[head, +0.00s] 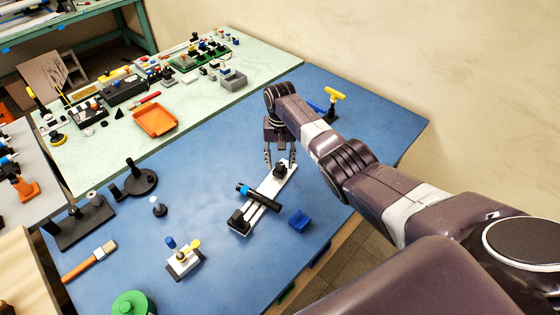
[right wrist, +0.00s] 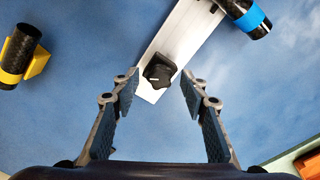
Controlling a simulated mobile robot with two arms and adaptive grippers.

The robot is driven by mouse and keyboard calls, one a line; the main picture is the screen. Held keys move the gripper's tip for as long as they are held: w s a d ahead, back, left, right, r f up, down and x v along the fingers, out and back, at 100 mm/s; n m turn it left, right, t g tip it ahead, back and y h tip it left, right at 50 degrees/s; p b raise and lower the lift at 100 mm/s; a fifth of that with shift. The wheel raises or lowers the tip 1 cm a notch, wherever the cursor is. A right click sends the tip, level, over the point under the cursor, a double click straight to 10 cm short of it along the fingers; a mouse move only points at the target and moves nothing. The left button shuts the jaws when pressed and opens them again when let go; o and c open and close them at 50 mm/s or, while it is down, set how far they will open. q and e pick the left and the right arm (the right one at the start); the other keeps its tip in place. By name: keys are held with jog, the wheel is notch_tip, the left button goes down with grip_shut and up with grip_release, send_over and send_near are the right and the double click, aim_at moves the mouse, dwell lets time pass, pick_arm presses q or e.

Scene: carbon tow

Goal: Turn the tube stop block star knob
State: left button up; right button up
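A white rail (head: 262,196) lies slantwise on the blue table. A black tube with a blue band (head: 258,197) lies across it, and it also shows in the right wrist view (right wrist: 250,17). A black knob (head: 281,168) sits at the rail's far end; in the right wrist view the knob (right wrist: 159,72) looks lobed. Another black block (head: 239,220) sits at the near end. My right gripper (head: 279,160) points down over the far knob. In the right wrist view its fingers (right wrist: 160,82) are apart, one on each side of the knob, with gaps visible. My left gripper is not in view.
A yellow-topped black stand (head: 333,103) is behind my right arm. A white block with a yellow knob (head: 185,258), a brush (head: 90,261) and a green spool (head: 133,304) are at the near left.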

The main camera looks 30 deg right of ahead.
aim_at(280, 164)
notch_tip(280, 164, up, 12)
dwell(0.7)
jog(key=shift+w, duration=0.1)
